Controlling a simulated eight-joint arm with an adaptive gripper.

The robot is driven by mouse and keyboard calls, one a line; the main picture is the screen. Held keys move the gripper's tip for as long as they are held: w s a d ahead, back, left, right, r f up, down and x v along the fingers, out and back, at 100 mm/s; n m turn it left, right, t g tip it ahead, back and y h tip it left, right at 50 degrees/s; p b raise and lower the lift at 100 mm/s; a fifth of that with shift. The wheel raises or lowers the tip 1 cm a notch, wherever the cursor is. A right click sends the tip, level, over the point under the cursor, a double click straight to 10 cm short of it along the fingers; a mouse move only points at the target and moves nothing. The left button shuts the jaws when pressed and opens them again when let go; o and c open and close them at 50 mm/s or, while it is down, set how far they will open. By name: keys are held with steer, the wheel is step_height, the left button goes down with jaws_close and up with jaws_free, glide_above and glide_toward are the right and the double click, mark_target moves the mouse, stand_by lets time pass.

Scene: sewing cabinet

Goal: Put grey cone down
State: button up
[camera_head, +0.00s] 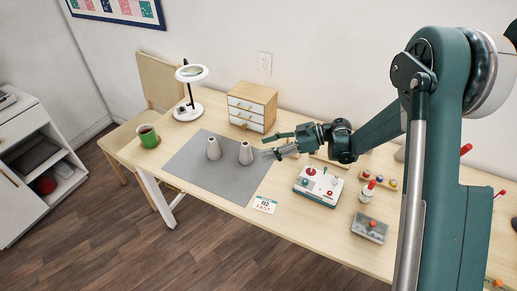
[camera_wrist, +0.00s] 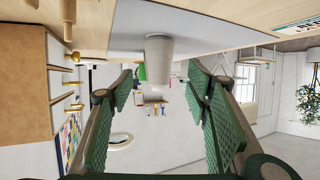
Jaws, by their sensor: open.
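Two grey cones stand upright on the grey mat (camera_head: 200,175) in the head view, the left cone (camera_head: 213,149) and the right cone (camera_head: 246,154). My gripper (camera_head: 271,152) is just right of the right cone, low over the table, with its fingers pointing at it. The wrist view is upside down; there a grey cone (camera_wrist: 160,60) shows between and beyond the spread fingers of my gripper (camera_wrist: 160,85). The gripper is open and holds nothing. The other cone cannot be made out in the wrist view.
A small drawer cabinet (camera_head: 252,105) stands behind the mat. A white box with knobs (camera_head: 318,185) and a printed card (camera_head: 265,204) lie nearer. The mat's front left is clear.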

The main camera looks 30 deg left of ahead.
steer(key=shift+v, duration=0.95)
stand_by(0.3)
steer(key=s+d+r+m+t+h, duration=0.25)
steer(key=d+r+m, duration=0.35)
steer(key=d+r, duration=0.4)
steer(key=s+d+r+m+t+h, duration=0.2)
steer(key=d+r+m+t, duration=0.4)
steer(key=d, duration=0.7)
steer(key=s+d+r+m+t+h, duration=0.2)
steer(key=s+d+m+h, duration=0.2)
steer(key=s+d, duration=0.7)
steer(key=s+d+r+m+t+h, duration=0.2)
steer(key=s+d+m+h, duration=0.2)
steer(key=s+d, duration=0.7)
steer(key=d+m, duration=0.2)
steer(key=d, duration=0.6)
steer(key=shift+s+r, duration=0.2)
steer(key=shift+s, duration=0.05)
steer(key=shift+a+r, duration=0.1)
steer(key=shift+c, duration=0.7)
